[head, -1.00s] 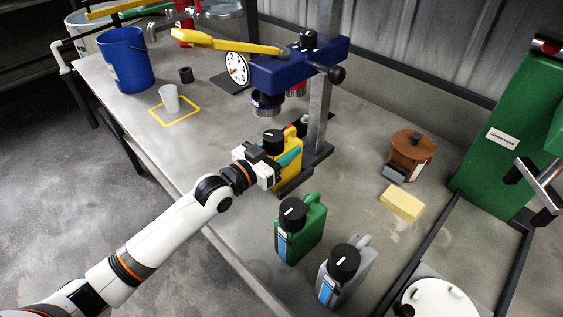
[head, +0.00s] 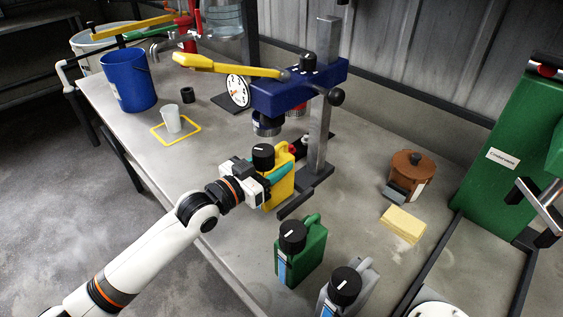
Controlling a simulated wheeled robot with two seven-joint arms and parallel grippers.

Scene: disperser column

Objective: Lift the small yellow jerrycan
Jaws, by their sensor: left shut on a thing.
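The small yellow jerrycan (head: 282,187) with a black cap is upright, just left of the disperser's post. My left gripper (head: 272,176) is shut on it below the cap, with its teal fingers around the upper body. The gripper and arm hide the can's left part, and I cannot tell whether its bottom is clear of the bench. My right gripper is not in view.
The blue disperser head (head: 297,88) with its yellow lever overhangs behind the can. A green jerrycan (head: 303,253) and a grey jerrycan (head: 348,291) stand in front. A yellow sponge (head: 403,224) and brown pot (head: 411,168) are right.

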